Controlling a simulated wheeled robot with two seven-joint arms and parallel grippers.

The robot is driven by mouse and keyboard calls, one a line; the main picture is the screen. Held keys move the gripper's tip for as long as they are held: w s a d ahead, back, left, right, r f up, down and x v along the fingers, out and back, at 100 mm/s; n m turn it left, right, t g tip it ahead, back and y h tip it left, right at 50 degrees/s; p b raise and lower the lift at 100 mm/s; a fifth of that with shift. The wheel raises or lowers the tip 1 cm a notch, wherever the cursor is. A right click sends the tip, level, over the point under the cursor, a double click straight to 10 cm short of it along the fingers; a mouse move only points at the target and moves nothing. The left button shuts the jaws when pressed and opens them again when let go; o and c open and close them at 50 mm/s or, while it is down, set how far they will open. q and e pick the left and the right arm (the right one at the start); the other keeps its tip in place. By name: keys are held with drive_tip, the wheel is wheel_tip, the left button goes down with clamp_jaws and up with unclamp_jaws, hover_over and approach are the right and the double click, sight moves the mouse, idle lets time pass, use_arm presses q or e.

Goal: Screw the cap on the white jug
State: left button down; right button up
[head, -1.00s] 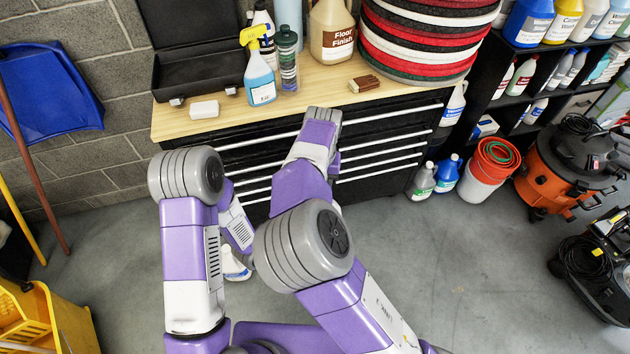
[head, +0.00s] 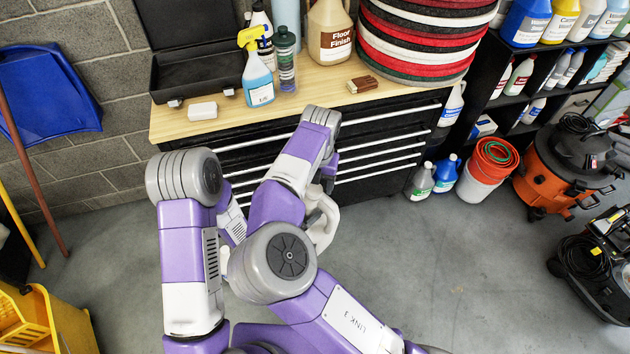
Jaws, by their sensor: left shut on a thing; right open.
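The white jug (head: 322,218) shows partly to the right of my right forearm, above the floor in front of the drawer cabinet. Its handle side and part of its body are visible; my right arm covers the rest. My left forearm runs behind my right arm toward the jug, and my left gripper is hidden there. My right gripper (head: 328,183) shows only as a small part below the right wrist, close above the jug's top. It is open; its fingertips are mostly hidden, and I cannot tell whether it touches the jug. I cannot make out the cap.
The wooden worktop (head: 215,122) holds a spray bottle (head: 258,78), a white block (head: 202,111), a brown brush (head: 362,84) and a floor-finish jug (head: 329,38). The drawer cabinet (head: 385,150) stands just beyond my arms. Floor at right is clear up to the orange vacuum (head: 565,160).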

drive_tip(key=shift+r, duration=0.1)
drive_tip(key=shift+d+r, duration=0.15)
drive_tip(key=shift+r, duration=2)
drive_tip(key=shift+d, duration=0.1)
drive_tip(key=shift+c, duration=0.4)
